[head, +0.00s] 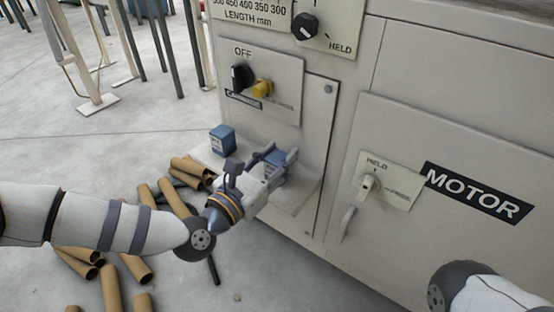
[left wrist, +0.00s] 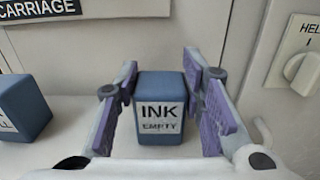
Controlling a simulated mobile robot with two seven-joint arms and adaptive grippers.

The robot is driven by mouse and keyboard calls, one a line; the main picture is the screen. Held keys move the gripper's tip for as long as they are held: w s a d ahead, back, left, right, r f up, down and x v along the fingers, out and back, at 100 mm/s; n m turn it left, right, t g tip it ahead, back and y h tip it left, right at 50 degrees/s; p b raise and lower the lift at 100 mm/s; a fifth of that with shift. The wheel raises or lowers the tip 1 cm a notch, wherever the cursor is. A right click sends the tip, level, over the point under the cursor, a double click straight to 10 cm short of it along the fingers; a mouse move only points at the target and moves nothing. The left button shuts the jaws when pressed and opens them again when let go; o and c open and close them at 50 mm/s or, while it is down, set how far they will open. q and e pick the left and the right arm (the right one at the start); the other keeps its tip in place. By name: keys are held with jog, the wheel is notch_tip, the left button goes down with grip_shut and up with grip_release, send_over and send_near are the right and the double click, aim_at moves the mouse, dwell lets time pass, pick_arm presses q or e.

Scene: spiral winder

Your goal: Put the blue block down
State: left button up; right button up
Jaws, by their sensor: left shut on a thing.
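A blue block (head: 273,163) is between the fingers of my left gripper (head: 275,160), over the small white shelf (head: 306,190) on the machine's front. In the left wrist view this blue block (left wrist: 158,84) stands upright between the two purple finger pads, its white label reading "INK EMPTY". My left gripper (left wrist: 160,105) is shut on it. I cannot tell whether its base touches the shelf. A second blue block (head: 222,138) stands on the shelf's left end; it also shows in the left wrist view (left wrist: 22,106), its label partly cut off. My right gripper is out of view.
A "HELD" knob (head: 369,185) and a handle (head: 347,222) are to the right. Several cardboard tubes (head: 110,287) lie on the floor. Shelf room shows between the two blocks.

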pick_arm(q)
jog(key=shift+r, duration=0.1)
jog(key=shift+f, duration=0.2)
jog(key=o, duration=1.2)
jog(key=shift+r, duration=0.1)
jog(key=shift+r, duration=0.1)
jog(key=shift+s+a+r, duration=0.15)
jog(key=shift+s+a, duration=0.05)
jog(key=shift+s, duration=0.1)
jog(key=p+v, duration=0.2)
jog(key=v, duration=0.9)
jog(key=shift+s, duration=0.2)
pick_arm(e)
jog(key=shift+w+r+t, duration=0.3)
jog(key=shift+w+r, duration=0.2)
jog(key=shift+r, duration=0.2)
